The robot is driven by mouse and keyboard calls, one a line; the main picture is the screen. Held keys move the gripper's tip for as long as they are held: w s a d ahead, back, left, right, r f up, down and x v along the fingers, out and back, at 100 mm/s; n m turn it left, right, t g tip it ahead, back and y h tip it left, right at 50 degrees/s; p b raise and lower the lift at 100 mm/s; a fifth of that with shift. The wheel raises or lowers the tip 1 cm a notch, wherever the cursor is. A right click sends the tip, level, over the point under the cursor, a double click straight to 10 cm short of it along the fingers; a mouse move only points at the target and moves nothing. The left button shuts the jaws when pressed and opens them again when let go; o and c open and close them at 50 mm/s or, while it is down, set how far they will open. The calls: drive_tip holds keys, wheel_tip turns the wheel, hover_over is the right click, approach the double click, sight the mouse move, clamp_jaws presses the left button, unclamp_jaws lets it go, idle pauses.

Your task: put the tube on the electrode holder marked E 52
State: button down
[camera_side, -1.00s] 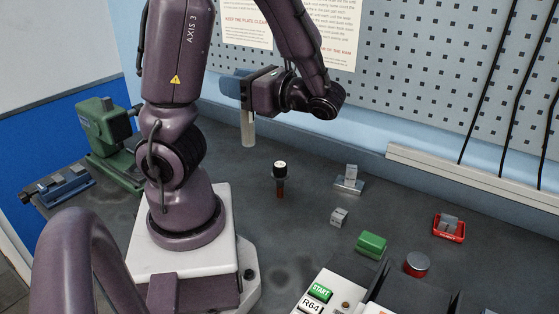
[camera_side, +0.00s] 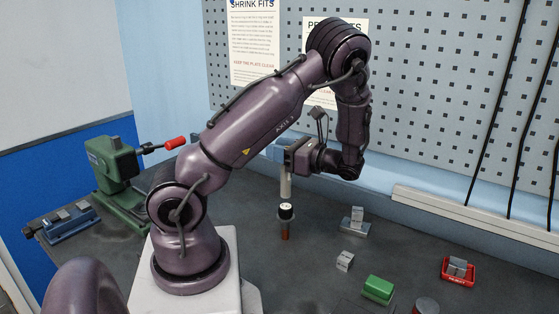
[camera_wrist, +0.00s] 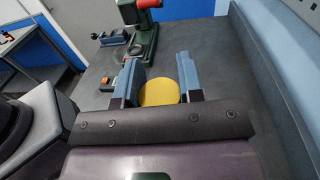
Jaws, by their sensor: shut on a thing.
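The tube (camera_side: 286,184) is a pale upright cylinder hanging from my gripper (camera_side: 281,155) in the side view. My gripper is shut on it. In the wrist view my gripper's two blue fingers (camera_wrist: 160,85) flank a yellow round end (camera_wrist: 158,93), apparently the tube's top. A small upright post (camera_side: 286,212) with a white top, black collar and red-brown lower part stands on the bench, directly below the tube in the picture. It looks like an electrode holder; no mark is readable on it. I cannot tell whether tube and post touch or one is behind the other.
A metal block on a plate (camera_side: 354,222), a small grey block (camera_side: 345,261), a green block (camera_side: 378,289) and a red tray (camera_side: 458,269) lie to the right. A green press with a red handle (camera_side: 112,165) stands left. The pegboard wall (camera_side: 430,90) is behind.

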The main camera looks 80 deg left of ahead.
sight(286, 174)
drive_tip(key=shift+f, duration=1.35)
drive_tip(key=shift+d, duration=0.1)
drive_tip(key=c, duration=0.8)
unclamp_jaws()
drive_tip(key=shift+f, duration=0.15)
drive_tip(key=shift+o, duration=0.2)
